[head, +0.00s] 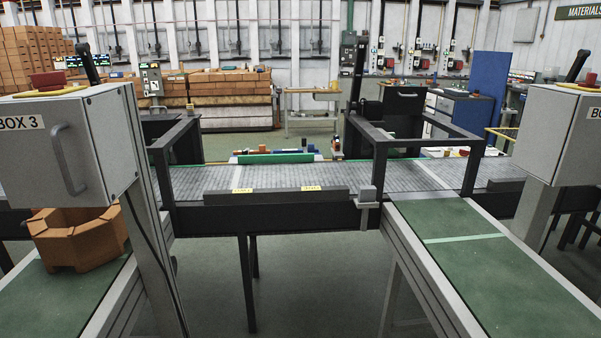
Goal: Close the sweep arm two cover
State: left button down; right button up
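Neither of my grippers is in view. I cannot tell for sure which part is the sweep arm two cover. A dark boxy unit with a handle (404,101) stands behind the right end of the grey conveyor, beside a black upright post (358,75). Whether it is open or shut is too small to tell. A grey box labelled BOX 3 (105,140) with a bar handle is at the left, its front shut.
A grey conveyor (290,176) with black frames crosses the middle. Green-topped conveyors (470,245) run towards me at right and left. A ring of orange bricks (78,238) sits on the left one. Brick stacks (230,90) stand behind. Floor shows between the green conveyors.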

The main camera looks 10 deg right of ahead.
aim_at(398, 100)
jog(key=i, duration=0.7)
jog(key=i+j+z, duration=0.15)
jog(key=i, duration=0.55)
jog(key=i+j, duration=0.15)
jog(key=i, duration=0.5)
jog(key=l+z, duration=0.05)
